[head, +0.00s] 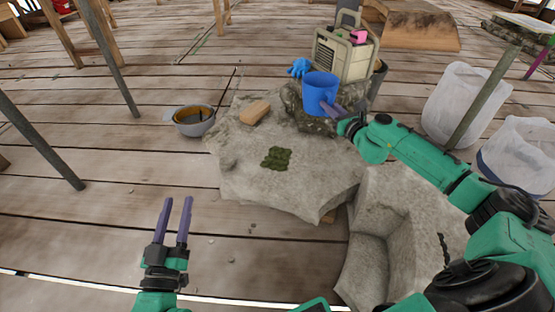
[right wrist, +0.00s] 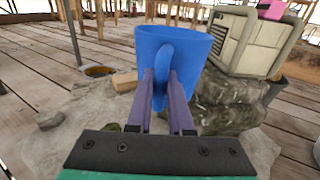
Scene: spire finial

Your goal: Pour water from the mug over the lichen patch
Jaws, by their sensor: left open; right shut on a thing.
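A blue mug (head: 318,92) stands upright at the back of the stone block, by a rough darker rock. My right gripper (head: 338,116) is shut on the mug's handle. In the right wrist view the mug (right wrist: 190,52) fills the upper middle, with its handle between my right gripper's fingers (right wrist: 163,88). The inside of the mug and any water are hard to make out. The dark green lichen patch (head: 276,158) lies on the flat pale stone (head: 310,185), in front and to the left of the mug. My left gripper (head: 174,218) is open and empty above the planks, left of the stone.
A tan block (head: 255,112) lies on the stone left of the mug. A grey pan (head: 193,121) sits on the planks to the left. A beige machine (head: 343,55) and a blue glove (head: 299,67) are behind. White sacks (head: 462,100) stand right. Scaffold poles (head: 110,55) rise at the left.

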